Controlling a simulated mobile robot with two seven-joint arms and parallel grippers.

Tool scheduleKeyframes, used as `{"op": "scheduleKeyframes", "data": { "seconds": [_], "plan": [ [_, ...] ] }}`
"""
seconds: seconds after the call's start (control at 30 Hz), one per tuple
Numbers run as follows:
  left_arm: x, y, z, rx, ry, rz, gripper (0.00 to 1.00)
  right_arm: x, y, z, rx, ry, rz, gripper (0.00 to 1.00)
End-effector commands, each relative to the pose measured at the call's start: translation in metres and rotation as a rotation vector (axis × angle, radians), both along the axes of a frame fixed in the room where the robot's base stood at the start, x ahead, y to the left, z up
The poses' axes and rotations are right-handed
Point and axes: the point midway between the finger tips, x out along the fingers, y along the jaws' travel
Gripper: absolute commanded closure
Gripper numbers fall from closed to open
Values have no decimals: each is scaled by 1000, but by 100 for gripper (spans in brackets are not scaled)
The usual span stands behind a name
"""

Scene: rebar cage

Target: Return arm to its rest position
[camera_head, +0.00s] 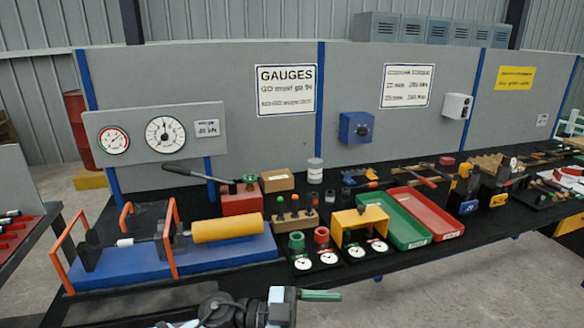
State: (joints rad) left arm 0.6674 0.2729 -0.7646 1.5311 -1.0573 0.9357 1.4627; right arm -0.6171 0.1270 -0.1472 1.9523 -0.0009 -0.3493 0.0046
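One of my arms enters low at the bottom of the head view, from the left, so I take it as my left arm. Its gripper (284,304) is in front of the bench's front edge. A green rod (320,296) sticks out of this gripper to the right and appears held in it; the fingertips are mostly hidden. My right arm and gripper are not in view.
The black bench (400,254) carries a blue fixture (220,252) with a yellow cylinder (227,230), a green tray (396,216), a red tray (428,212), a yellow bracket (360,219) and small dial gauges. Grey panels stand behind. The floor (450,295) in front at right is clear.

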Motion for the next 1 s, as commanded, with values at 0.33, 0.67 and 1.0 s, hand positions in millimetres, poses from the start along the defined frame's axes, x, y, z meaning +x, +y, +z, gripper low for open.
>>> {"op": "scheduleKeyframes", "data": {
  "seconds": [0.33,0.67,1.0],
  "plan": [
    [11,63,-43,-331,152,634,27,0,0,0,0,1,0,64],
    [-34,173,-174,-97,418,1237,27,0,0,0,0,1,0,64],
    [-167,255,-288,398,713,1470,27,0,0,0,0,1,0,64]
  ]
}}
